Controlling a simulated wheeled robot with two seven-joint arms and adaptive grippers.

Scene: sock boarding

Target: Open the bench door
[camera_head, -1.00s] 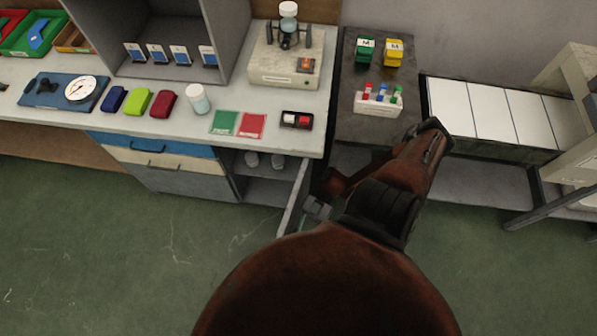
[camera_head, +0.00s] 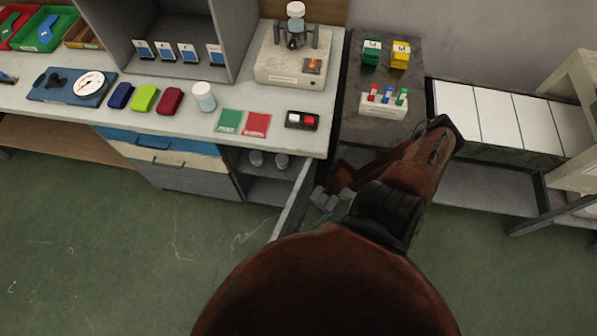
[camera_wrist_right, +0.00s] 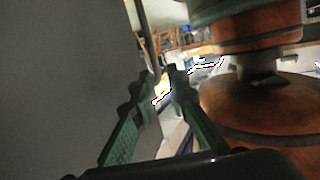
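The bench door (camera_head: 293,200) stands swung open at the right end of the bench cabinet. It is seen nearly edge-on in the head view, and my arm hides its near end. My right gripper (camera_head: 325,198) is at the door's right side, partly hidden by my arm. In the right wrist view a large grey panel (camera_wrist_right: 60,75), seemingly the door, fills the left. The green fingers of my right gripper (camera_wrist_right: 157,82) are apart there, with a thin grey bar (camera_wrist_right: 146,35) near the gap. I cannot tell whether they touch it. My left gripper is not in view.
The bench top (camera_head: 190,125) carries a white bottle (camera_head: 204,97), coloured cases and a red-and-white switch box (camera_head: 302,120). Dim shelves show inside the open cabinet (camera_head: 262,190). A dark side table (camera_head: 345,120) stands right of the bench. Green floor (camera_head: 120,240) is clear at left.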

